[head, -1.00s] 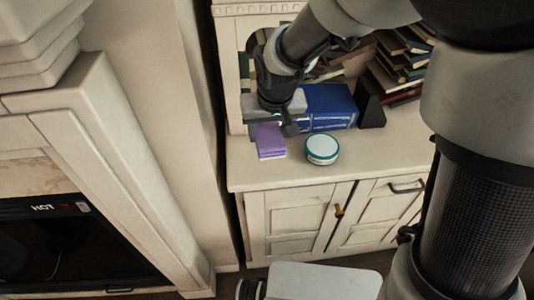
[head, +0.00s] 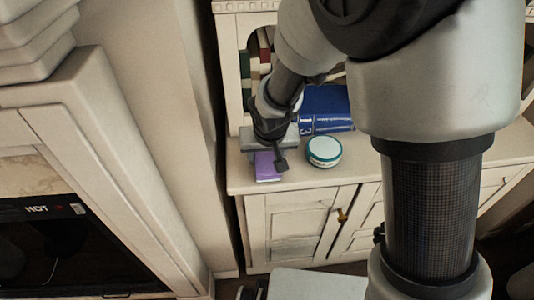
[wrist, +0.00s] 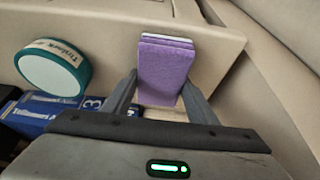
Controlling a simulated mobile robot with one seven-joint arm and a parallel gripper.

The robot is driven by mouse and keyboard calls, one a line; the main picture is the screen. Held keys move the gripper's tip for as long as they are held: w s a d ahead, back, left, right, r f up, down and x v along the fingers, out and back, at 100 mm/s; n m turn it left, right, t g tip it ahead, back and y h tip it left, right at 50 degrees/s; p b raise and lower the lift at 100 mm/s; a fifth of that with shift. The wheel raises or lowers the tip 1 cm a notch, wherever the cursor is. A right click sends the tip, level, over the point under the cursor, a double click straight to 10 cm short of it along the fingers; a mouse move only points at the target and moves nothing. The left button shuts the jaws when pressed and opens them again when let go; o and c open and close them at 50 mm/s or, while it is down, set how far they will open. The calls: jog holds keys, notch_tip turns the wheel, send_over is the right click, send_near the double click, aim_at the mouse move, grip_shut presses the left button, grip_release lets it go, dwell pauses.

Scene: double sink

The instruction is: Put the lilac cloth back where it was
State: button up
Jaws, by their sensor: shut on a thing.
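The lilac cloth (head: 267,167) is a folded purple block with a pale layer. It is at the front left of the white cabinet top, close to the front edge. My gripper (head: 266,154) reaches down from above and is shut on it. In the wrist view the cloth (wrist: 165,65) sits between the two fingers of my gripper (wrist: 160,92), with its far end sticking out beyond them. I cannot tell whether its underside touches the cabinet top.
A round white tub with a teal rim (head: 324,151) stands right of the cloth. A thick blue book (head: 326,108) lies behind it. The white cabinet (head: 300,185) has a drop at its front edge. A beige wall (head: 150,110) is close on the left.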

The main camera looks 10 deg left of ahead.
jog(key=o, duration=0.9)
jog(key=shift+r, duration=0.1)
jog(key=p+v, duration=0.3)
jog(key=v, duration=0.9)
jog(key=s+d+r+m, duration=0.2)
jog(key=s+d+r, duration=0.2)
jog(key=d+r, duration=0.6)
jog(key=shift+m+t+h, duration=0.4)
jog(key=shift+t+h, duration=0.2)
jog(key=shift+t, duration=0.1)
jog(key=s+d+r, duration=0.1)
jog(key=s+d, duration=0.2)
jog(key=s+d+r, duration=0.1)
jog(key=s+d, duration=0.2)
jog(key=d, duration=0.1)
jog(key=s+d+r, duration=0.1)
jog(key=s+d, duration=0.2)
jog(key=shift+s+d+r, duration=0.15)
jog(key=shift+s+d, duration=0.15)
jog(key=shift+s, duration=0.05)
jog(key=shift+r, duration=0.1)
notch_tip(320, 180, up, 16)
jog(key=p, duration=1.6)
jog(key=shift+w+r, duration=0.1)
jog(key=shift+r, duration=0.1)
